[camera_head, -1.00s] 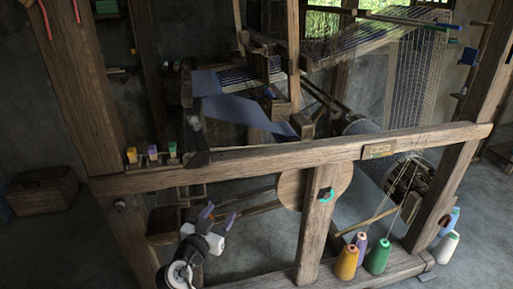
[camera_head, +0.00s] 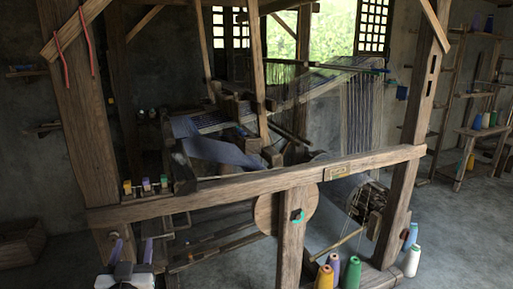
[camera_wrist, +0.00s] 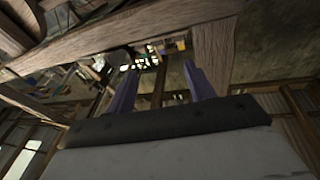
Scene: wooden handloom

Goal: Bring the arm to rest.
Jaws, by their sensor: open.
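My gripper (camera_head: 131,252) is at the lower left of the head view, in front of the loom's near left post. Its two purple fingers point up and stand apart, with nothing between them. In the wrist view my gripper (camera_wrist: 158,90) also shows its two fingers apart and empty. The wooden handloom (camera_head: 260,184) fills the middle of the head view, with its long front beam above and to the right of the gripper. The rest of my arm is mostly below the frame.
Several thread cones (camera_head: 352,273) stand at the lower right. A wooden chest (camera_head: 20,243) is at the far left. Shelves (camera_head: 485,135) with spools stand at the right. Floor shows at the right.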

